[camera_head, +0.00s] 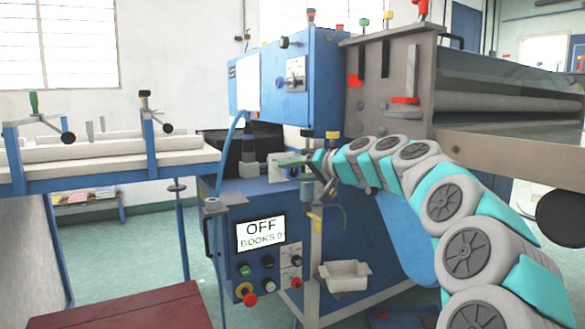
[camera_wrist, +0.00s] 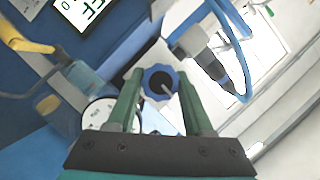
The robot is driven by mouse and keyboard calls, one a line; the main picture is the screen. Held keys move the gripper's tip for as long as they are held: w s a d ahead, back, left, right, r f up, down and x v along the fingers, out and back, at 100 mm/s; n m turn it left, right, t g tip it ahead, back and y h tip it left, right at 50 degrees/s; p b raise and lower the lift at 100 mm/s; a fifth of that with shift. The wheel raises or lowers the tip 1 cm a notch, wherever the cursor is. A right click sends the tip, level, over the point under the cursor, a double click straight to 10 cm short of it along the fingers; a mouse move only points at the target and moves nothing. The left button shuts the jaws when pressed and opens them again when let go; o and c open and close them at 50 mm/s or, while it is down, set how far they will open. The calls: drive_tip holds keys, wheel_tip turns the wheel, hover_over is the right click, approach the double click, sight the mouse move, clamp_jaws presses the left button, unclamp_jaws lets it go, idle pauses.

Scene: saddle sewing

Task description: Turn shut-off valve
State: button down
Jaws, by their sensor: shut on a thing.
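My gripper (camera_head: 287,161) reaches in from the right in the head view, at the front of the blue machine. In the wrist view its two green fingers (camera_wrist: 160,77) stand on either side of a round blue knob (camera_wrist: 158,90) with a dark centre. The gripper is shut on this knob. A yellow lever (camera_wrist: 25,38) shows at the upper left of the wrist view, apart from the fingers. In the head view a yellow handle (camera_head: 315,220) hangs below my gripper. I cannot tell for sure which of these is the shut-off valve.
The machine's screen (camera_head: 261,233) reads OFF and BOOKS 0, above several buttons. A round white gauge (camera_wrist: 97,115) is beside the left finger. A pale tray (camera_head: 345,276) sits low on the machine. A blue-framed bench (camera_head: 110,173) stands at the left.

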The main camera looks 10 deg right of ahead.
drive_tip(key=m+y+p, duration=0.1)
drive_tip(key=m+y, duration=0.1)
drive_tip(key=m, duration=0.2)
drive_tip(key=shift+t, duration=0.4)
drive_tip(key=shift+f+m+y+p, duration=0.1)
drive_tip(key=shift+m+y+p, duration=0.45)
drive_tip(key=shift+m, duration=0.65)
drive_tip(key=shift+d+t, duration=0.1)
drive_tip(key=shift+t, duration=0.3)
drive_tip(key=shift+c, duration=1.5)
unclamp_jaws()
drive_tip(key=v, duration=0.7)
drive_tip(key=shift+s+d, duration=0.3)
drive_tip(key=shift+a, duration=0.1)
